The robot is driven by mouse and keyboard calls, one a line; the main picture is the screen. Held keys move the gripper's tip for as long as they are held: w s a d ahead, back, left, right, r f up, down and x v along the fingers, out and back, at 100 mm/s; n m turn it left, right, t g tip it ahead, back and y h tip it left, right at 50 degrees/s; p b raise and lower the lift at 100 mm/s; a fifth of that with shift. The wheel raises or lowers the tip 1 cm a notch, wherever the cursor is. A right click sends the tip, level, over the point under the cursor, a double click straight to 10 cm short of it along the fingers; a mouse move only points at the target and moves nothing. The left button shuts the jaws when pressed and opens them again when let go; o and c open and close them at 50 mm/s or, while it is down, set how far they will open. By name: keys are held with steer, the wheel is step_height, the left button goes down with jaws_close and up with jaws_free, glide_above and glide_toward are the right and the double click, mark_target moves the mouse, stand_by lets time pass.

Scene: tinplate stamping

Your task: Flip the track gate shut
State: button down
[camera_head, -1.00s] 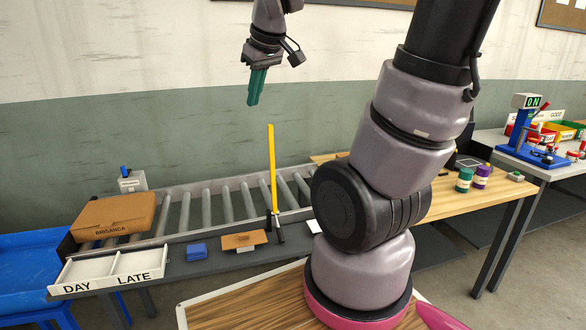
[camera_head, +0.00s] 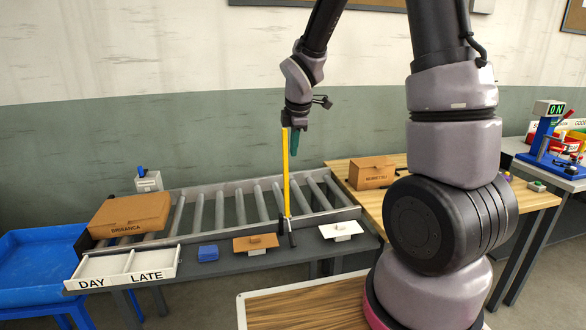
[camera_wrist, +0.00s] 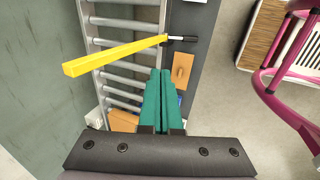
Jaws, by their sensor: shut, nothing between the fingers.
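The track gate is a yellow bar (camera_head: 286,172) standing upright from a dark pivot at the front edge of the roller track (camera_head: 345,213). In the wrist view the yellow bar (camera_wrist: 115,55) slants above the rollers, ahead and to the left of my fingers. My gripper (camera_head: 295,155) has green fingers pressed together with nothing between them. In the head view it hangs close by the bar's upper end, just right of it and partly behind it. In the wrist view the fingertips (camera_wrist: 161,72) show apart from the bar.
A brown carton (camera_head: 130,212) lies at the track's left end, beside a blue tray (camera_head: 35,240). A DAY/LATE sorter (camera_head: 125,268), a blue block (camera_head: 208,253) and two small tags or cards sit along the front ledge. Another carton (camera_head: 371,172) is on the wooden table at right.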

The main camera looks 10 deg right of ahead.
glide_above(287, 179)
steer(key=s, duration=0.2)
step_height(287, 179, down, 10)
steer(key=shift+r, duration=0.15)
steer(key=shift+w, duration=0.1)
